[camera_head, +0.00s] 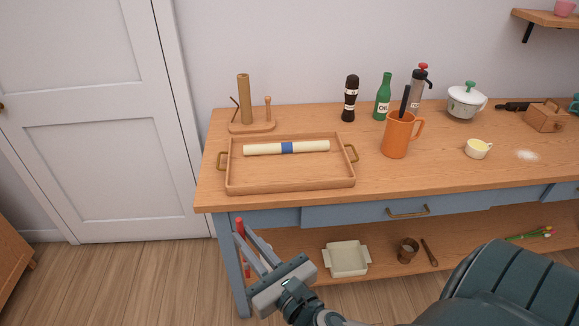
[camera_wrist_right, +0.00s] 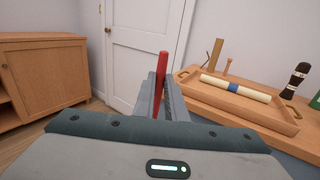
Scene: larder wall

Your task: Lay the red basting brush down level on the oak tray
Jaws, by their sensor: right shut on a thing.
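The red basting brush (camera_head: 239,226) is in my right gripper (camera_head: 246,240), in front of the table's left front corner and below the tabletop. The brush stands about upright, with red showing above and below the fingers. In the right wrist view the red brush (camera_wrist_right: 162,72) rises between the fingers of my right gripper (camera_wrist_right: 162,95), which are shut on it. The oak tray (camera_head: 290,184) lies on the left of the tabletop, with brass handles at both ends. A cream roll with a blue band (camera_head: 260,149) lies along its back part; its front part is bare. My left gripper is not in view.
A wooden stand (camera_head: 252,127) is behind the tray. An orange jug (camera_head: 396,140) stands to its right, with a pepper mill (camera_head: 350,100) and green bottle (camera_head: 383,98) behind. The lower shelf holds a white dish (camera_head: 347,258). The table's front edge lies beside my gripper.

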